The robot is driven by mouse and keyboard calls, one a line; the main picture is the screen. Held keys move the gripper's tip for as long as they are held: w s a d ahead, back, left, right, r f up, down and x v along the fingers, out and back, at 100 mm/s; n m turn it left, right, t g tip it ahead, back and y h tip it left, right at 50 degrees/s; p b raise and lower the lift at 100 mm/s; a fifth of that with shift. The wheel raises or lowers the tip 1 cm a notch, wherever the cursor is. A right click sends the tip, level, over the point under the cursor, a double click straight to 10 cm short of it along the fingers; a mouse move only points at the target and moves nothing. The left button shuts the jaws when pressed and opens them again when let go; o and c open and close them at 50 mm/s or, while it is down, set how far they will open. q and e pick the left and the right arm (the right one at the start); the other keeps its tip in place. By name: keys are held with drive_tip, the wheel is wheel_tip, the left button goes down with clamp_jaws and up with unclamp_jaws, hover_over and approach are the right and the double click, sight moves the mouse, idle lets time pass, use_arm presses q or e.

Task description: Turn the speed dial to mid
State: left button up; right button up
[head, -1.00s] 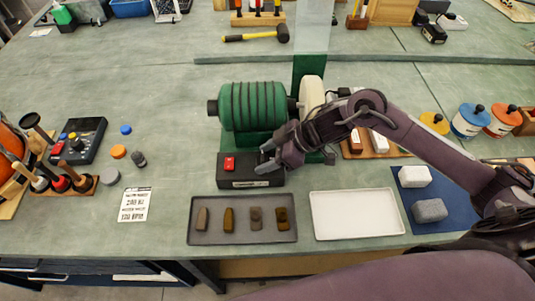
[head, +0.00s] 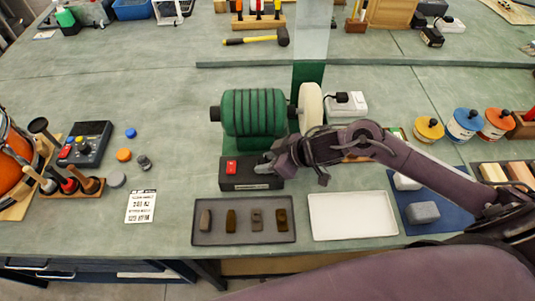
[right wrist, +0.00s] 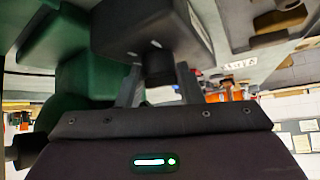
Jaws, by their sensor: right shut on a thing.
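The control box (head: 250,185), dark with a red switch (head: 231,168), sits in front of the green ribbed drum (head: 254,112). My right gripper (head: 264,164) reaches in from the right to the right part of the box top. Its fingers hide the speed dial, so I cannot read its setting in the head view. In the right wrist view the box (right wrist: 150,28) fills the top middle, and the two fingers (right wrist: 158,88) are shut on a dark knob-like part between them, likely the dial. My left gripper is not in view.
A grey tray with several small blocks (head: 204,236) and an empty white tray (head: 352,214) lie in front. A wooden rack of tools (head: 72,193) and a dark keypad box (head: 86,146) stand left. A white socket block (head: 346,104) is behind my arm. Bench left of the drum is open.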

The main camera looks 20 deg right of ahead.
drive_tip(key=m+p, duration=0.1)
drive_tip(key=m+t+h+p, duration=0.1)
drive_tip(key=m, duration=0.1)
drive_tip(key=shift+s+a+r+t+h, duration=0.15)
drive_tip(key=shift+t+h, duration=0.15)
drive_tip(key=shift+a+m+t+h, duration=0.1)
drive_tip(key=shift+m+t+h, duration=0.2)
drive_tip(key=shift+m+h, duration=0.4)
drive_tip(key=shift+a+f+m+t+h+b, duration=0.1)
drive_tip(key=shift+f+m+t+h+b, duration=0.2)
drive_tip(key=shift+m+h+b, duration=0.6)
use_arm(q)
drive_tip(key=shift+b, duration=0.5)
use_arm(e)
drive_tip(key=shift+r+m+h, duration=0.15)
drive_tip(key=shift+m+h, duration=0.15)
drive_tip(key=shift+m, duration=0.6)
drive_tip(key=o, duration=0.9)
drive_tip(key=shift+o, duration=0.2)
drive_tip(key=shift+s, duration=0.1)
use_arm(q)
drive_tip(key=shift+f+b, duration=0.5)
use_arm(e)
drive_tip(key=v, duration=0.7)
drive_tip(key=shift+s+r, duration=0.2)
drive_tip(key=shift+s, duration=0.05)
